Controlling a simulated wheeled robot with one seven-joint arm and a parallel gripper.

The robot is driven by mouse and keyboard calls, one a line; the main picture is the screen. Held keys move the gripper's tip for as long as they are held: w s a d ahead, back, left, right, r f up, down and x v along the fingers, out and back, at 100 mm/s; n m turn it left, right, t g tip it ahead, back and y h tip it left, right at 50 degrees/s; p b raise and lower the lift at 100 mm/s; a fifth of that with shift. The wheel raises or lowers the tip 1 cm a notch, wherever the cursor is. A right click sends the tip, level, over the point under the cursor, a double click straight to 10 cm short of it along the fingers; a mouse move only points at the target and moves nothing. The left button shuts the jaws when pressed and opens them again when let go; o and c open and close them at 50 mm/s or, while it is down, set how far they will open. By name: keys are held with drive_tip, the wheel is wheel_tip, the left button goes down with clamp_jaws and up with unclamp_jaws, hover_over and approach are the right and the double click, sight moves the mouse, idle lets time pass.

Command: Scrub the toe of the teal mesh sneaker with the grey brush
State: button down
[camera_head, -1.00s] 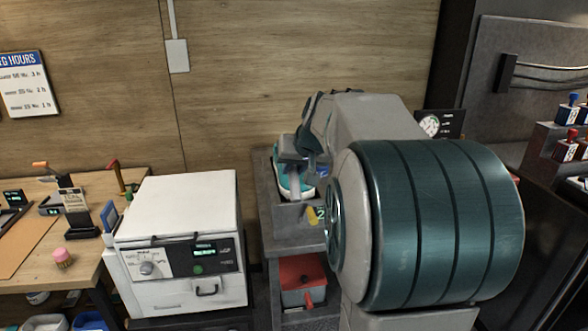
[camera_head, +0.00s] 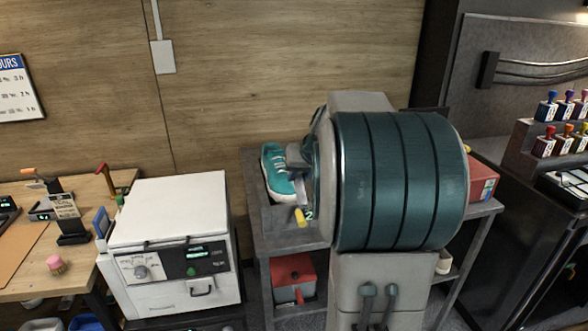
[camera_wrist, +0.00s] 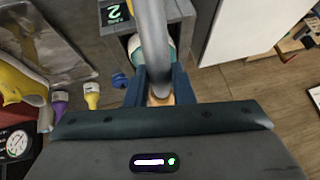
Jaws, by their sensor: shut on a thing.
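The teal mesh sneaker (camera_head: 279,172) with white laces and sole sits at the left end of a grey bench, partly hidden by my arm. My gripper (camera_head: 299,160) is just right of the sneaker in the head view. In the wrist view my gripper (camera_wrist: 159,88) is shut on the grey brush (camera_wrist: 152,40), a thick grey rod with a tan end between the blue fingers. Part of the sneaker (camera_wrist: 168,47) shows behind the rod. I cannot see the bristles clearly or tell whether they touch the shoe.
A "2" sign (camera_wrist: 115,13) marks the grey holder around the shoe. Yellow (camera_wrist: 92,95) and purple (camera_wrist: 60,106) handled items stand beside it. A white oven-like box (camera_head: 170,230) is left of the bench. A red box (camera_head: 482,180) is at the bench's right end.

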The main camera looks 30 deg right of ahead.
drive_tip(key=shift+w+d+f+b, duration=0.1)
drive_tip(key=shift+w+f+b, duration=0.15)
drive_tip(key=shift+f+b, duration=0.5)
drive_tip(key=shift+w+f+b, duration=0.2)
drive_tip(key=shift+f+b, duration=0.05)
drive_tip(key=shift+f, duration=0.85)
drive_tip(key=shift+w+d+f+b, duration=0.1)
drive_tip(key=shift+w+f+b, duration=0.15)
drive_tip(key=shift+f+b, duration=0.5)
drive_tip(key=shift+w+f+b, duration=0.2)
drive_tip(key=shift+f+b, duration=0.35)
drive_tip(key=shift+f, duration=0.5)
drive_tip(key=d+b, duration=0.1)
drive_tip(key=d, duration=0.1)
drive_tip(key=d+b, duration=0.1)
drive_tip(key=d, duration=0.1)
drive_tip(key=shift+s+f, duration=0.1)
drive_tip(key=shift+s, duration=0.3)
drive_tip(key=shift+w+a+f+b, duration=0.1)
drive_tip(key=shift+w+a+b, duration=0.15)
drive_tip(key=shift+a, duration=0.8)
drive_tip(key=shift+w+a+b, duration=0.1)
drive_tip(key=shift+w+a, duration=0.1)
drive_tip(key=shift+a, duration=0.8)
